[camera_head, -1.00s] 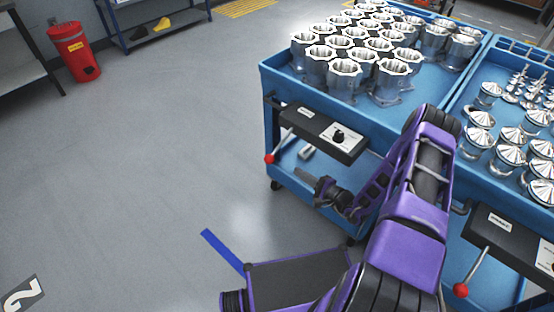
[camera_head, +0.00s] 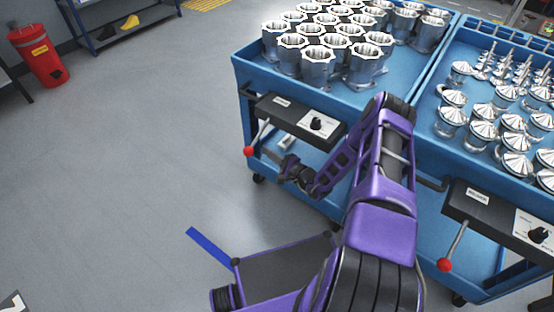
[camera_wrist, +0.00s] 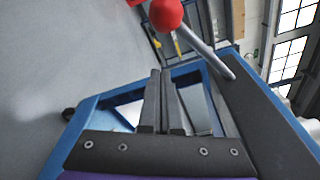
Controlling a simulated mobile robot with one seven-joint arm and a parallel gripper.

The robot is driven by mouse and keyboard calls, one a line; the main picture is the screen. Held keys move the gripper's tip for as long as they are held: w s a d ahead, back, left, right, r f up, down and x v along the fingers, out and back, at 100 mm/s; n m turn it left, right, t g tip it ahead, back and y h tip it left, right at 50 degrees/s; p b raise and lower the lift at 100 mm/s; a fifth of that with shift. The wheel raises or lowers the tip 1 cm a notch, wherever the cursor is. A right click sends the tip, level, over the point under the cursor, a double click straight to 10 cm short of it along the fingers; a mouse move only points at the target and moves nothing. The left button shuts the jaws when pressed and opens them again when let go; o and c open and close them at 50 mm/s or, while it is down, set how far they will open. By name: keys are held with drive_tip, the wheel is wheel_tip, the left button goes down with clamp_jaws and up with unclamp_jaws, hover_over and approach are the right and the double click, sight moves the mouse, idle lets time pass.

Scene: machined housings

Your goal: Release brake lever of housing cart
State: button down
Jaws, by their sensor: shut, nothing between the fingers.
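The housing cart (camera_head: 240,95) is a blue cart loaded with silver machined housings. Its brake lever (camera_head: 257,134), a grey rod with a red ball end (camera_head: 248,151), slants down to the left from the black box on the cart's front. My gripper (camera_head: 283,161) is shut and empty, a little right of and below the red ball. In the wrist view, the shut fingers (camera_wrist: 160,73) point toward the red ball (camera_wrist: 165,14), and the lever rod (camera_wrist: 206,50) runs down right to the dark box. The ball and fingers appear apart.
A second blue cart (camera_head: 440,70) with cone-topped parts stands at right, with its own red-ended lever (camera_head: 444,265). The housing cart's lower shelf (camera_head: 320,200) is behind my arm. A red bin (camera_head: 37,55) stands at far left. The grey floor between is clear.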

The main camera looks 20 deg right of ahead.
drive_tip(key=shift+a+r, duration=0.25)
drive_tip(key=shift+a, duration=0.4)
drive_tip(key=shift+a+r, duration=0.3)
drive_tip(key=shift+a, duration=0.3)
drive_tip(key=shift+a+r, duration=0.25)
drive_tip(key=shift+a, duration=0.4)
drive_tip(key=shift+r+p, duration=0.15)
drive_tip(key=shift+p, duration=0.15)
drive_tip(key=shift+s+a, duration=0.1)
